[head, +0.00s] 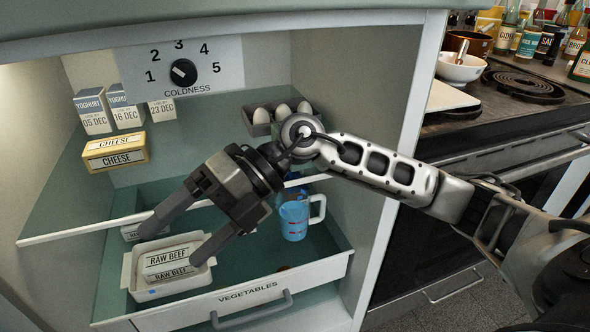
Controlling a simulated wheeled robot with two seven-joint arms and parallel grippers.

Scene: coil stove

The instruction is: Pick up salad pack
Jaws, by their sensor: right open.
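My right gripper (168,246) reaches into the open fridge from the right. Its jaws are open and empty, pointing down-left, with the fingertips in front of or above a white tray of raw beef packs (172,260). I cannot tell whether they touch it. No pack labelled salad shows. The vegetables drawer (322,272) is pulled out below, and much of its inside is hidden by the beef tray and my gripper. My left gripper is not in view.
Yoghurt cartons (93,113), cheese (115,152) and an egg tray (262,122) stand on the upper shelf. A blue jug (294,218) stands at the right. The fridge's side wall (398,150) is close to my right arm. A coil stove (525,86) stands beyond it.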

